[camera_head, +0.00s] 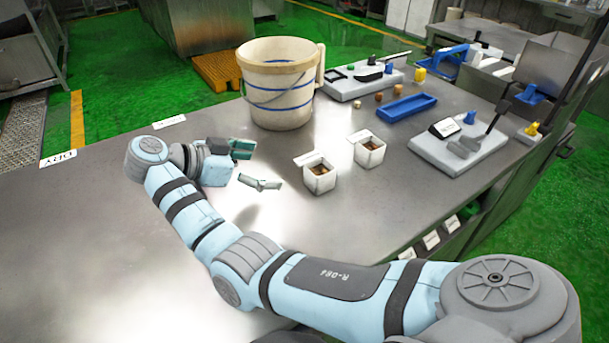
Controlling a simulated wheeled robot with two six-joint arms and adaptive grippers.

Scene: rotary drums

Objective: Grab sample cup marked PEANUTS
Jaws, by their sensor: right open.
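Two small white square sample cups stand on the steel table (90,240), each with brown contents and a white label tag at its back left. The nearer cup (319,182) is left of and in front of the farther cup (369,156). The writing on the tags is too small to read, so I cannot tell which cup is marked PEANUTS. My right gripper (254,166) is open and empty, left of the nearer cup and apart from it, its fingers pointing right. My left gripper is not in view.
A large cream bucket (280,95) with blue bands stands behind the gripper and cups. A blue tray (407,108), small coloured pieces and a grey-white device (460,148) lie to the right. The table's left part is mostly clear.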

